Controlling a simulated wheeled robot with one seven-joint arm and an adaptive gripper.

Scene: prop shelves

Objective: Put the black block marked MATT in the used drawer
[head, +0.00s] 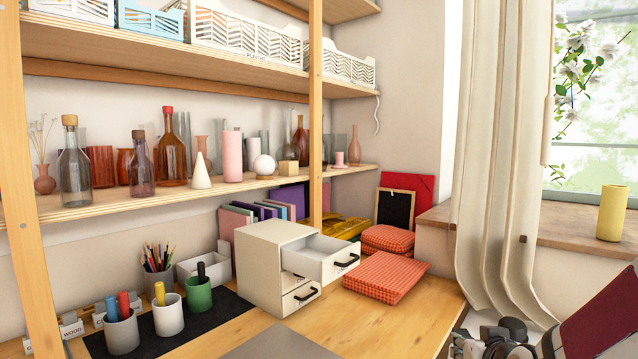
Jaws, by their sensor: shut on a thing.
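The small cream drawer unit (262,262) stands on the wooden table. Its top drawer (322,255) is pulled out, and the part of its inside that shows looks empty. The lower drawer (301,296) is in. Each has a black handle and a label too small to read surely. My gripper (480,347) shows partly at the bottom right edge, in front of the table and right of the drawers. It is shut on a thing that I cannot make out. I cannot pick out a black block marked MATT in this view.
Cups (122,332) with coloured sticks stand on a black mat left of the drawers. An orange checked cloth (385,276) lies close right of the open drawer. Bottles and vases fill the shelf (120,204) above. A curtain (497,170) hangs at the right.

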